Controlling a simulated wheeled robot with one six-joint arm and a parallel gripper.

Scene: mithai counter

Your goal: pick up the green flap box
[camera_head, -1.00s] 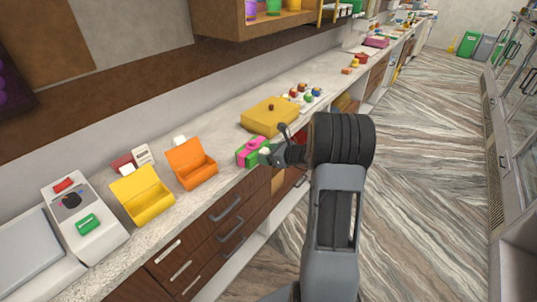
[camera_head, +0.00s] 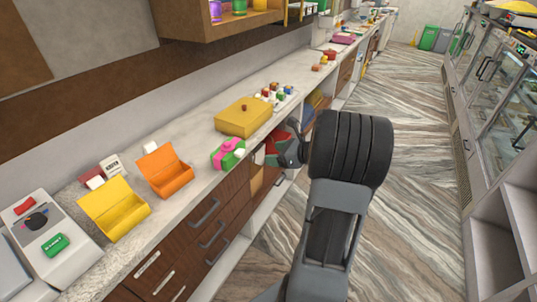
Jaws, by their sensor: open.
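A small green box (camera_head: 217,160) with a pink band and bow stands at the front edge of the counter, left of my gripper. I cannot make out a flap on it. My gripper (camera_head: 262,150) is to the right of this box, a short gap away, at about the counter's front edge. It is open and nothing shows between its fingers. My own wrist hides part of it. A yellow open-lidded box (camera_head: 118,212) and an orange open-lidded box (camera_head: 167,175) stand further left on the counter.
A large yellow box (camera_head: 243,118) with a knob sits behind the green box. Several small coloured pieces (camera_head: 277,93) lie beyond it. A white machine (camera_head: 58,262) with a green part stands at the left. Drawers line the counter front; the floor (camera_head: 405,170) at right is clear.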

